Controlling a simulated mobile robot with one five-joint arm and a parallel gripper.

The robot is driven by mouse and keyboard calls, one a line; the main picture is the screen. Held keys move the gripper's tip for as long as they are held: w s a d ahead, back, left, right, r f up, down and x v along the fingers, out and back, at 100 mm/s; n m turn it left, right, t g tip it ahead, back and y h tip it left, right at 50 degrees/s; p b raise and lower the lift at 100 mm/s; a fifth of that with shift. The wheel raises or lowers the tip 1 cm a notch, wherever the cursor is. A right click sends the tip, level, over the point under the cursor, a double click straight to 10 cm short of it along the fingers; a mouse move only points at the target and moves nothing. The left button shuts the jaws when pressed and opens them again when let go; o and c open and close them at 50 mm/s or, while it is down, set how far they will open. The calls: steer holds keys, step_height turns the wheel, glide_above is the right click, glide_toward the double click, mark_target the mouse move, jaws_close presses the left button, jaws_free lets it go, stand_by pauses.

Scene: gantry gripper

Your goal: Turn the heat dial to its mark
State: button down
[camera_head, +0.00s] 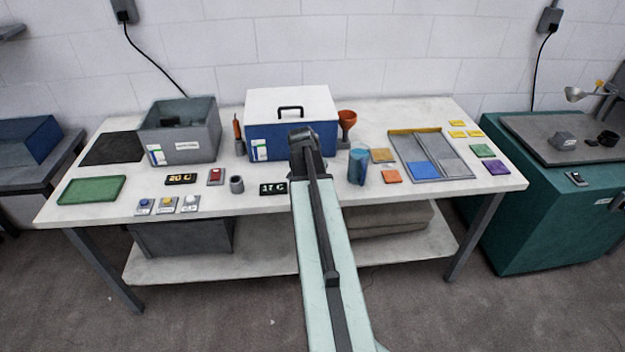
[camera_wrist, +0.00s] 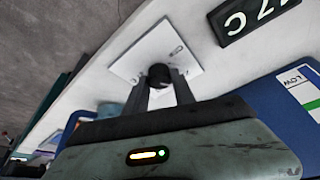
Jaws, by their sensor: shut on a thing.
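The heat dial is a dark round knob (camera_wrist: 159,75) on a white plate (camera_wrist: 150,45), seen in the wrist view. My gripper (camera_wrist: 160,82) is shut on the knob, one finger on each side. A small grey mark (camera_wrist: 178,50) shows on the plate beside the knob, above and right of it. The knob's own pointer cannot be made out. In the head view my arm hides the dial and the fingertips.
A blue box with a white lid (camera_head: 292,108) stands behind the dial area. A blue mug (camera_head: 357,167) stands close to the right of my arm. A small grey cup (camera_head: 236,184) and several buttons lie to the left. A divided tray (camera_head: 415,170) lies farther right.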

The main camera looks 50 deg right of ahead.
stand_by(0.3)
steer(key=c, duration=1.1)
jaws_free()
steer(key=shift+o, duration=0.2)
steer(key=shift+r, duration=0.1)
steer(key=p+v, duration=0.7)
steer(key=shift+a+r, duration=0.15)
steer(key=shift+r, duration=0.1)
